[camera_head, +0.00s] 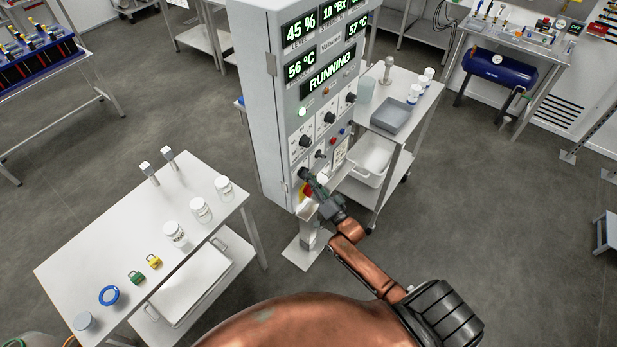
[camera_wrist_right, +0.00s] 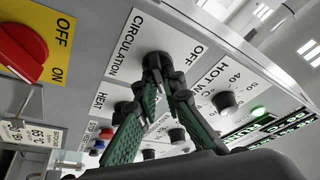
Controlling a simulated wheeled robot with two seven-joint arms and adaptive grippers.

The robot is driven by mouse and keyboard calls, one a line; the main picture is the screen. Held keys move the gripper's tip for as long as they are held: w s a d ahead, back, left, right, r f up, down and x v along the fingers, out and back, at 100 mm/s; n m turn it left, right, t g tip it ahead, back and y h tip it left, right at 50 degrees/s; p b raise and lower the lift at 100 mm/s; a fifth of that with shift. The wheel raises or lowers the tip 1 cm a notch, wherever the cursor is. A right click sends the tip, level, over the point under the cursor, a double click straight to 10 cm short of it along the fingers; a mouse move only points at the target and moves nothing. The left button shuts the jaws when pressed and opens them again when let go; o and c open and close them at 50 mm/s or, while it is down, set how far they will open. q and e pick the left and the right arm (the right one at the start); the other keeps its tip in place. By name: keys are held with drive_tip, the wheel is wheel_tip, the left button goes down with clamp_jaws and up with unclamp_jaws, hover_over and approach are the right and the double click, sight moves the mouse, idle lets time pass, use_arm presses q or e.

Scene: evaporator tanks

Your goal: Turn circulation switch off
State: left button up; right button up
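The tall grey control cabinet (camera_head: 262,100) stands at the centre of the head view, its display (camera_head: 328,72) reading RUNNING. The circulation switch (camera_wrist_right: 157,61) is a black knob on a white plate labelled CIRCULATION, with OFF printed at the plate's far side, in the right wrist view. My right gripper (camera_wrist_right: 160,78) has its fingertips closed around this knob, one green-padded finger on each side; the knob's pointer is hidden. In the head view my right gripper (camera_head: 309,178) reaches the lower cabinet front and covers the switch. My left gripper is out of view.
A red rotary handle (camera_wrist_right: 22,52) on a yellow OFF/ON plate sits close beside the switch. The heat knob (camera_wrist_right: 124,110) and hot water knob (camera_wrist_right: 224,101) are also near. A white table (camera_head: 130,218) stands left, a cart (camera_head: 421,122) right.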

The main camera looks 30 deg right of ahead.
clamp_jaws()
drive_tip(key=shift+d+f+n+g+y+b, duration=0.1)
drive_tip(key=shift+n+g+y+b, duration=0.6)
drive_tip(key=shift+n+y+b, duration=2.45)
drive_tip(key=shift+d+r+n+g+y+b, duration=0.1)
drive_tip(key=shift+n+g+y+b, duration=0.95)
drive_tip(key=shift+n, duration=4.2)
drive_tip(key=shift+f+n+g+y+b, duration=0.1)
drive_tip(key=shift+n+g+y+b, duration=0.25)
drive_tip(key=shift+n+y+b, duration=2)
drive_tip(key=n+h+b, duration=0.1)
drive_tip(key=n+h, duration=0.1)
drive_tip(key=n, duration=0.2)
drive_tip(key=o, duration=0.6)
unclamp_jaws()
